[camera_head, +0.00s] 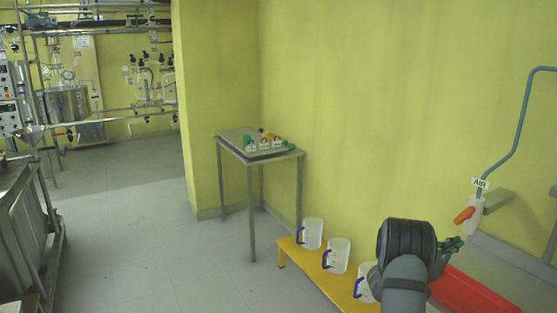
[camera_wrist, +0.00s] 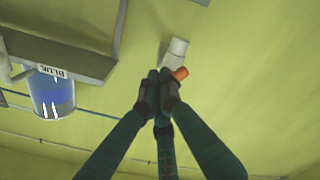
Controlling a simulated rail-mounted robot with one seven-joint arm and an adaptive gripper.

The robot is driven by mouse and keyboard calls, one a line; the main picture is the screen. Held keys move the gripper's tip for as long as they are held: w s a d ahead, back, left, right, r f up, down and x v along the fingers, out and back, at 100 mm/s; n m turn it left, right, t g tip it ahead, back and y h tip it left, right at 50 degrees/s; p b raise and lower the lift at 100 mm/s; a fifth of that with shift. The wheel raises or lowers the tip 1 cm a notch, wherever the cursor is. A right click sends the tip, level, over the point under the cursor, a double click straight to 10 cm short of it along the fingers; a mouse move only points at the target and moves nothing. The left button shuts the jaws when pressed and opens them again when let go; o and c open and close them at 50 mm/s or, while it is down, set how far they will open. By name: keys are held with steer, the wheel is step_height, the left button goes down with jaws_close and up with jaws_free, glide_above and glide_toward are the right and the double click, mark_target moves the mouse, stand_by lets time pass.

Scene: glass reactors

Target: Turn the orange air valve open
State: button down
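The orange valve handle (camera_head: 464,215) sits on a white valve body (camera_head: 475,212) at the end of a blue-grey pipe, under an "AIR" label (camera_head: 480,183). It slants down to the left. My gripper (camera_head: 455,242), with dark green fingers, is just below and left of the handle. In the wrist view the fingertips (camera_wrist: 158,76) are close together, with nothing visible between them. The orange handle (camera_wrist: 180,73) shows just beyond and right of the tips, partly covered by a finger. I cannot tell whether they touch. The white body (camera_wrist: 177,49) is behind it.
A yellow bench (camera_head: 294,249) with several clear jugs stands along the wall, and a red bin (camera_head: 477,292) is below my gripper. A small table (camera_head: 225,140) holds small items. The wrist view shows a grey shelf (camera_wrist: 75,52) and a blue-filled container (camera_wrist: 52,98) labelled "BLUE".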

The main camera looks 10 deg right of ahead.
mark_target(465, 216)
steer(key=p+x, duration=0.1)
steer(key=x, duration=0.6)
steer(key=shift+p, duration=0.35)
steer(key=shift+w+a+r, duration=0.1)
steer(key=shift+w+r, duration=0.2)
steer(key=shift+r, duration=0.1)
stand_by(0.9)
steer(key=shift+s+r, duration=0.2)
steer(key=shift+r, duration=0.1)
stand_by(0.3)
steer(key=shift+s+r+b, duration=0.3)
steer(key=shift+r+b, duration=0.2)
steer(key=shift+r, duration=0.05)
steer(key=shift+r, duration=0.25)
stand_by(0.3)
steer(key=shift+d, duration=0.25)
